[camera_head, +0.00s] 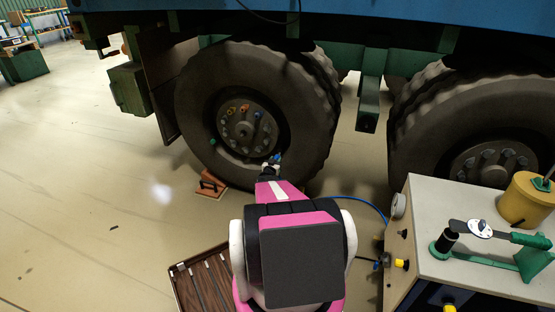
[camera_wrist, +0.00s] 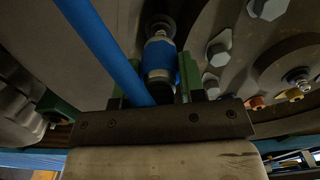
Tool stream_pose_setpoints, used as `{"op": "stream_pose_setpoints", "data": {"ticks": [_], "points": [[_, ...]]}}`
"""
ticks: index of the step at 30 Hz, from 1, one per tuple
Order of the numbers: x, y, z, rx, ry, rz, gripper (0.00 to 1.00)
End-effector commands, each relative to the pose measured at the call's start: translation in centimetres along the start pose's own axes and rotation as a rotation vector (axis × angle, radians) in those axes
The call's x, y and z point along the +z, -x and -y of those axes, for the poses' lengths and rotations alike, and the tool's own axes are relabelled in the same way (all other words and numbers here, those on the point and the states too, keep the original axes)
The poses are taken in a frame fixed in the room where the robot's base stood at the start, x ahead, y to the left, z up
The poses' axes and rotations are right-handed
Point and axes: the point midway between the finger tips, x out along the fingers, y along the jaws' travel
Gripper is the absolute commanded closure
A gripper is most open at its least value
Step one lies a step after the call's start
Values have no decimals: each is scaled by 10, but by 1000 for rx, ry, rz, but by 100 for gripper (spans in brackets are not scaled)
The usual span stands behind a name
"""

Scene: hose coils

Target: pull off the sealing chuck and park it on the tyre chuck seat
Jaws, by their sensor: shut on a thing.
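The sealing chuck (camera_wrist: 159,58) is a blue-bodied cylinder with a metal collar. It sits between the green fingers of my gripper (camera_wrist: 157,84), which are shut on it. Its front end meets a dark round part by the wheel; I cannot tell whether it is seated on a valve. A blue hose (camera_wrist: 103,45) runs beside it. In the head view, my gripper (camera_head: 271,165) is at the lower rim of the left truck wheel (camera_head: 243,127), with a bit of blue chuck (camera_head: 277,157) showing. I cannot single out the tyre chuck seat with certainty.
A grey cabinet (camera_head: 430,280) stands at right, with a green lever tool (camera_head: 500,238) and a yellow pot (camera_head: 526,200) on top. A blue hose (camera_head: 362,200) trails on the floor toward it. A wheel chock (camera_head: 211,188) and a slatted dark pallet (camera_head: 205,285) lie left of my arm.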

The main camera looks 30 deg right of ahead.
Motion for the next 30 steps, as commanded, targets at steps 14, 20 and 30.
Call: {"op": "stream_pose_setpoints", "data": {"ticks": [14,20,30], "points": [[-1,12,0,0,1,-1,96],[-1,30,0,0,1,-1,96],[-1,58,0,0,0,-1,96]]}}
